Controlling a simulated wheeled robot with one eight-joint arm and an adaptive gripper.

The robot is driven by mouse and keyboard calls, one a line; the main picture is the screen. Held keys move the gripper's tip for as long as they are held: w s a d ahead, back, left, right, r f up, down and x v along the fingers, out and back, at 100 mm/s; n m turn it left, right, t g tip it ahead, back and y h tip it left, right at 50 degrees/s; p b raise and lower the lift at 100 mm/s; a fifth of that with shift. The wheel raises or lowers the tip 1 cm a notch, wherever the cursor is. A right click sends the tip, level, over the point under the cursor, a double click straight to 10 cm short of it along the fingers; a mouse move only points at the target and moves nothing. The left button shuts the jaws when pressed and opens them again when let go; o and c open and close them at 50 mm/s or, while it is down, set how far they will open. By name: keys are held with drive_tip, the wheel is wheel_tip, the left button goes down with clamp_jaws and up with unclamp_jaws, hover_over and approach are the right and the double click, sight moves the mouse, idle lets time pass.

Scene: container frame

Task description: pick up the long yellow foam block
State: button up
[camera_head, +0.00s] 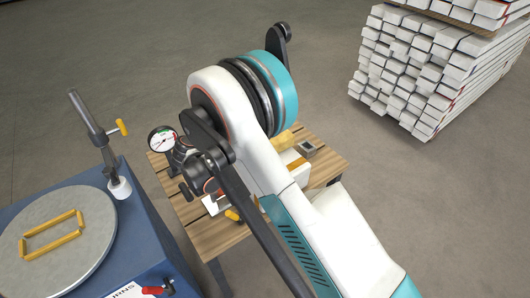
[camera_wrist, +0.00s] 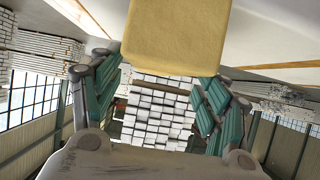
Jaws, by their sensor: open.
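A yellow foam block (camera_wrist: 175,38) fills the top middle of the wrist view, cut off by the upper edge. My gripper (camera_wrist: 158,85) is open, with teal finger pads to the left and right. The block's near end lies at the far end of the fingers and overlaps the gap between them; I cannot tell whether any finger touches it. In the head view a yellow block (camera_head: 283,140) shows on the wooden table (camera_head: 213,232), partly hidden behind my arm. My gripper cannot be made out there. The block's full length is hidden.
A gauge (camera_head: 162,139) and white items share the table. A small grey box (camera_head: 306,149) sits at its right. A blue machine (camera_head: 150,235) with a round plate (camera_head: 90,245) and yellow frame (camera_head: 45,244) stands left. Stacked white boards (camera_head: 430,75) stand back right. Floor between is clear.

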drive_tip(key=shift+b+x, duration=1.2)
drive_tip(key=shift+x, duration=1.85)
drive_tip(key=shift+s+d+r, duration=0.15)
drive_tip(key=shift+r, duration=0.05)
drive_tip(key=c, duration=1)
